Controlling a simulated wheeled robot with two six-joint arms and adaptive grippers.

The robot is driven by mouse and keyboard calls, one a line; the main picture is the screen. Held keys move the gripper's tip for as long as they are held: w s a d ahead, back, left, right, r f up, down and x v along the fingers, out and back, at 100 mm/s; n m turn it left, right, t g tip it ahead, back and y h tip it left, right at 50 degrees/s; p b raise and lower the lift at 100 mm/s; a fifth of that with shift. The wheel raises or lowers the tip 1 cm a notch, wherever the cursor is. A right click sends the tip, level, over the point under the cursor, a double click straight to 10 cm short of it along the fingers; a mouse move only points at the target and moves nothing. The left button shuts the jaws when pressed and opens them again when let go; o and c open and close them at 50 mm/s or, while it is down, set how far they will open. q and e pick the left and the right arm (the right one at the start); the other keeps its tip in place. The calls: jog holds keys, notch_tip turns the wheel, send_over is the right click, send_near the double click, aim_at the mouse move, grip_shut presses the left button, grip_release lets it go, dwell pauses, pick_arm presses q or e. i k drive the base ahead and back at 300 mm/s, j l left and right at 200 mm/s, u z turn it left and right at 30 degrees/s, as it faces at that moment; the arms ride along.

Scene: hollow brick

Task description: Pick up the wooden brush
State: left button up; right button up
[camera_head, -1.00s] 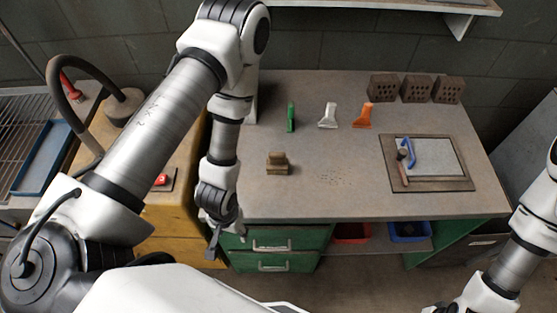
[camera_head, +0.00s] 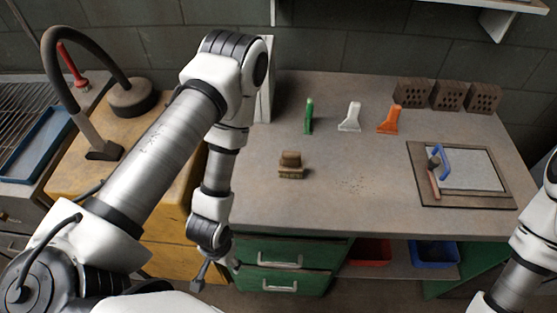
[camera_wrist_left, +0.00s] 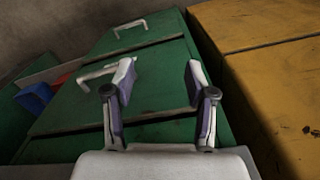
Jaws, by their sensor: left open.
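The wooden brush (camera_head: 291,165) stands on the left part of the grey worktable (camera_head: 330,205), a small brown block shape with a raised top. My left gripper (camera_head: 215,272) hangs in front of the table's left front corner, below the tabletop and to the lower left of the brush, apart from it. In the left wrist view my left gripper (camera_wrist_left: 158,95) is open and empty, with green drawers behind its fingers. The brush is not in that view. My right arm shows at the right edge, but its gripper is out of the picture.
Green (camera_head: 308,117), white (camera_head: 350,117) and orange (camera_head: 389,120) scrapers stand behind the brush. Hollow bricks (camera_head: 446,95) line the back right. A board (camera_head: 480,201) holds a blue-handled tool (camera_head: 437,157). A yellow cabinet (camera_head: 165,205) stands left. The tabletop around the brush is clear.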

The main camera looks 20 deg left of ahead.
aim_at(291, 165)
jog(key=i+u, duration=0.15)
jog(key=u, duration=0.2)
jog(key=i+u, duration=0.1)
jog(key=u, duration=0.25)
